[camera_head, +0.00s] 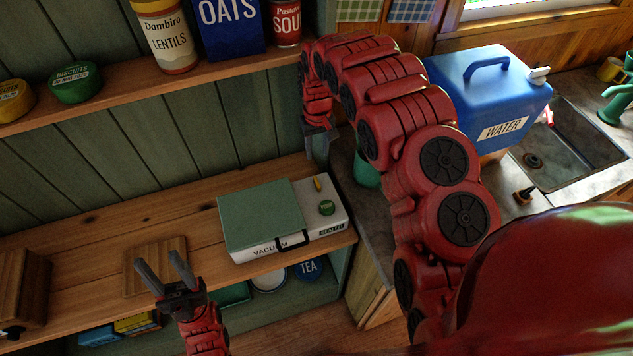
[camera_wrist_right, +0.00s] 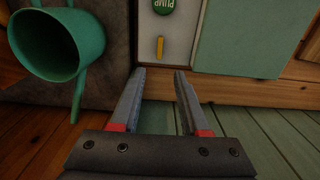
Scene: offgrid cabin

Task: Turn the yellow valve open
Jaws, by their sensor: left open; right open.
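The yellow valve (camera_head: 317,184) is a small yellow lever on the top of the white vacuum sealer (camera_head: 327,222), beside its green round button (camera_head: 326,208). In the right wrist view the yellow valve (camera_wrist_right: 160,47) stands just beyond and between my fingertips, apart from them. My right gripper (camera_head: 319,150) is at the shelf's back right, behind the valve; it is open and empty in the wrist view (camera_wrist_right: 160,76). My left gripper (camera_head: 160,265) is open and empty over a wooden board at the left.
The sealer's green lid (camera_head: 260,217) is down. A blue water container (camera_head: 487,95) and a sink (camera_head: 570,145) are at the right.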

